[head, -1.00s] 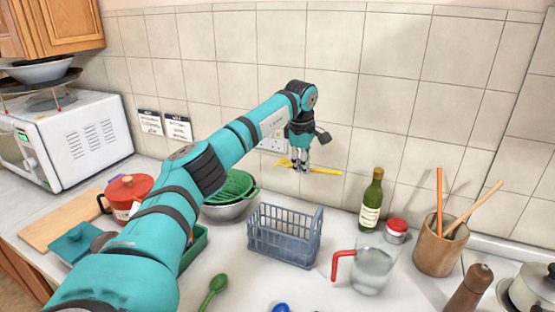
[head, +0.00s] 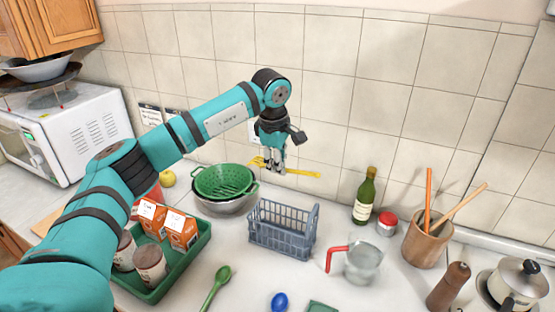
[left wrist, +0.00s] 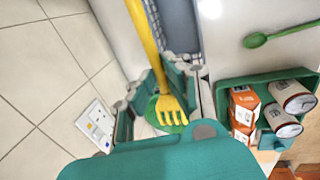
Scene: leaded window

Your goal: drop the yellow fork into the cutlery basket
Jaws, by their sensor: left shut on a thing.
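The yellow fork (head: 302,173) is held in my left gripper (head: 274,168), above and behind the cutlery basket. In the left wrist view the fork (left wrist: 147,42) lies between the fingers (left wrist: 160,92), with its tines toward my wrist. The handle sticks out toward the right in the head view. The blue-grey cutlery basket (head: 282,232) stands on the counter, below the fork and slightly nearer to me. Part of the basket (left wrist: 179,25) shows beside the fork handle in the left wrist view. My right gripper is not in view.
A green colander in a metal bowl (head: 225,183) stands left of the basket. A green tray (head: 195,246) holds cartons and cans. A glass jug (head: 362,262), a green bottle (head: 366,198) and a red-lidded jar (head: 387,223) stand to the right. A green spoon (head: 216,288) lies in front.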

